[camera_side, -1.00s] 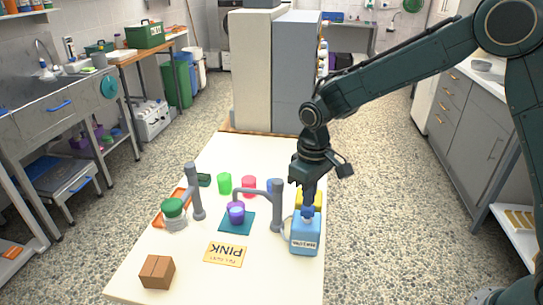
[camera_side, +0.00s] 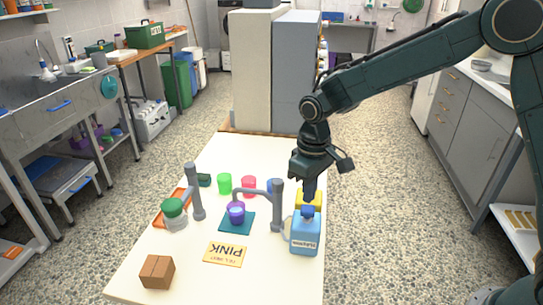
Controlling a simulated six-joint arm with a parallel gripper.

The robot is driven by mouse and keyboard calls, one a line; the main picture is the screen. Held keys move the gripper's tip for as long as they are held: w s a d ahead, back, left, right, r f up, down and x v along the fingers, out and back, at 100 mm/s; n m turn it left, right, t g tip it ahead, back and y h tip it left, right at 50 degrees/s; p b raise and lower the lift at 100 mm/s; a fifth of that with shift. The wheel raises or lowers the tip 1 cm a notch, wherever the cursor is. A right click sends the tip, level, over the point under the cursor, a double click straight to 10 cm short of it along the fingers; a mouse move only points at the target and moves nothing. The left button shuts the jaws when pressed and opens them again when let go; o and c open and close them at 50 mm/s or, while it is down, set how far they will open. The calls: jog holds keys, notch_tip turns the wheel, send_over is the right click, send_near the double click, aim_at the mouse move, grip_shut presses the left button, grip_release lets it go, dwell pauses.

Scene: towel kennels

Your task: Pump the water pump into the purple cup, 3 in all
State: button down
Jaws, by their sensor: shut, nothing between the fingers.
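A blue bottle (camera_side: 305,235) with a dark blue top (camera_side: 308,211) and a white label stands at the right edge of the table; the label is too small to read. A grey post (camera_side: 277,207) stands beside it, with an arm reaching left to above the purple cup (camera_side: 237,216). The purple cup stands upright on a teal mat (camera_side: 230,229); its contents cannot be made out. My gripper (camera_side: 308,203) is shut and empty, pointing down just above the bottle's top. I cannot tell whether they touch.
A second grey post (camera_side: 196,195) and a green-topped jar (camera_side: 174,214) stand left. Green (camera_side: 224,183) and pink (camera_side: 249,184) cups stand behind. A yellow object (camera_side: 316,197) is behind the bottle.

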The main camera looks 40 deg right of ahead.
notch_tip(320, 180, up, 5)
jog(key=shift+r, duration=0.1)
dwell(0.6)
jog(key=s+d+r+m+t, duration=0.1)
jog(key=s+d+r, duration=0.2)
jog(key=s+r, duration=0.25)
jog(key=s+d+r+t, duration=0.2)
jog(key=s+d+r, duration=0.2)
jog(key=s+r, duration=0.15)
jog(key=s+d+m+t, duration=0.2)
jog(key=s+d, duration=0.1)
jog(key=s, duration=1.2)
jog(key=shift+d+f+t, duration=0.25)
jog(key=shift+d+t, duration=0.05)
jog(key=c, duration=2.2)
grip_release()
